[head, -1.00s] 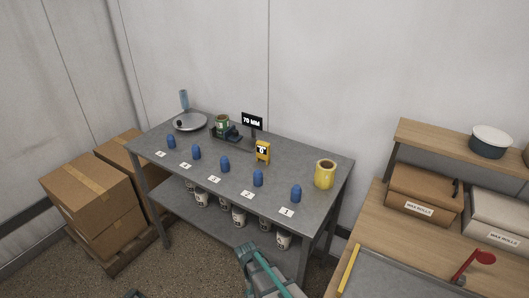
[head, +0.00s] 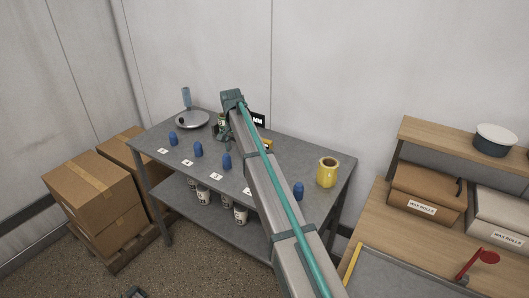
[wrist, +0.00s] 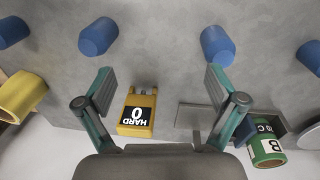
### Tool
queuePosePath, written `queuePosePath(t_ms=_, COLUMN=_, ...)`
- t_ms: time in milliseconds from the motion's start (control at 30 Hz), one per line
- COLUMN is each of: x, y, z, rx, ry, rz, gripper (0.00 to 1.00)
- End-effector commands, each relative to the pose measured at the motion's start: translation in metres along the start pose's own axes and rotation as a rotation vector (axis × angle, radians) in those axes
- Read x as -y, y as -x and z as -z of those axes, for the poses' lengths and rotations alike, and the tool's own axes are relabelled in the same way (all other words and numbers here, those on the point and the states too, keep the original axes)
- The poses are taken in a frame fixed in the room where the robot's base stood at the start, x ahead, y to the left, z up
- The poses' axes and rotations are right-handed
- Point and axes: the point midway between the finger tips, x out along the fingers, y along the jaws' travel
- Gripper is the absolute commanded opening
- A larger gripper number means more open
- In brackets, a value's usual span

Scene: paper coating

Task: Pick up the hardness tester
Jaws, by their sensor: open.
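The hardness tester is a small yellow block with a black-and-white display reading HARD 0. In the wrist view the hardness tester (wrist: 137,113) sits on the grey table between the fingers, nearer the left one. My gripper (wrist: 160,82) is open and empty, with one finger on each side of the tester and neither visibly touching it. In the head view only a small yellow part of the tester (head: 267,147) shows beside my arm, which hides the rest.
Several blue pieces (head: 227,161) stand along the table (head: 205,146). A yellow roll (head: 327,172) stands at its right end. In the wrist view a green roll (wrist: 267,150) and a grey plate (wrist: 193,116) lie right of the tester. Cardboard boxes (head: 92,186) stand left.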

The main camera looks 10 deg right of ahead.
Motion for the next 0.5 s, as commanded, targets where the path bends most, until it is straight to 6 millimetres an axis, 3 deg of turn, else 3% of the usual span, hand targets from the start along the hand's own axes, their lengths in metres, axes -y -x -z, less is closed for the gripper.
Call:
queuePosePath(t_ms=33, x=-0.009, y=0.015, z=0.038, rx=0.004, ry=-0.018, rz=0.021, gripper=0.94)
queuePosePath(t_ms=100, x=-0.024, y=0.030, z=0.071, rx=0.011, ry=-0.029, rz=0.044, gripper=0.94)
queuePosePath(t_ms=200, x=-0.042, y=0.046, z=0.103, rx=0.017, ry=-0.039, rz=0.068, gripper=0.94)
queuePosePath(t_ms=367, x=-0.056, y=0.056, z=0.123, rx=0.020, ry=-0.043, rz=0.084, gripper=0.94)
queuePosePath(t_ms=500, x=-0.057, y=0.044, z=0.123, rx=0.022, ry=-0.043, rz=0.085, gripper=0.94)
